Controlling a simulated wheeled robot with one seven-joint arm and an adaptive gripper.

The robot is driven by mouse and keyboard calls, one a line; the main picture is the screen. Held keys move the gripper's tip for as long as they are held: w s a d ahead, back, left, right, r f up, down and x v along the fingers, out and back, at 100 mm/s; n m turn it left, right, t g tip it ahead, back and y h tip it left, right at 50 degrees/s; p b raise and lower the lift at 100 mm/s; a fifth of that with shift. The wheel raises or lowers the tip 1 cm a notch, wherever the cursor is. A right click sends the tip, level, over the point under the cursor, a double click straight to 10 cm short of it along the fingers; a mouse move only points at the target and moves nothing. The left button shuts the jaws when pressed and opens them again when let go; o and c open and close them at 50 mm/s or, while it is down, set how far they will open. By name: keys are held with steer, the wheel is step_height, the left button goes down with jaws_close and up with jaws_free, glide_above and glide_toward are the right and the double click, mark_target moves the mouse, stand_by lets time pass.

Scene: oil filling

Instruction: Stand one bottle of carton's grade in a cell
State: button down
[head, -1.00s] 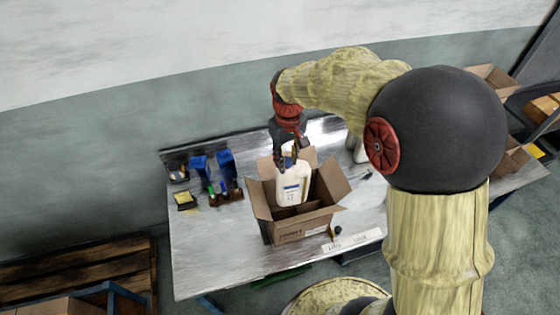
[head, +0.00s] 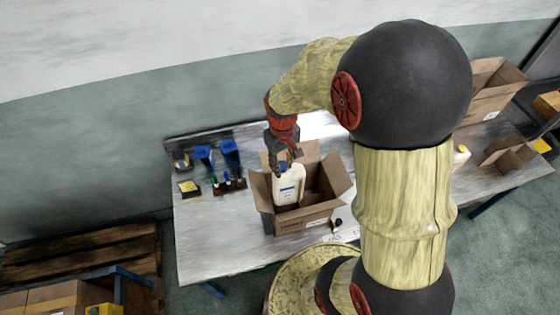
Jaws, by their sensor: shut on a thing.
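A white bottle (head: 288,186) with a blue-marked label hangs upright in my gripper (head: 283,163), which is shut on its top. The bottle is at the mouth of an open cardboard carton (head: 303,221) on the metal table, over its left part. Its lower end is hidden behind the carton's front wall, so I cannot tell whether it touches the floor of a cell. The cells inside are not clear from here. The print on the carton's front and on the bottle's label is too small to read.
Blue funnels (head: 230,153), a small rack (head: 229,186) of capped items and a yellow-topped box (head: 189,188) stand left of the carton on the table (head: 208,240). Small black and orange items lie at its front right. More open cartons (head: 496,90) are at the right. The table's front left is clear.

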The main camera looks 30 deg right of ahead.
step_height(320, 180, down, 26)
steer(key=b, duration=1.7)
steer(key=shift+f+b, duration=0.65)
stand_by(0.3)
steer(key=c, duration=1.4)
jaws_free()
steer(key=shift+s, duration=0.1)
step_height(320, 180, up, 12)
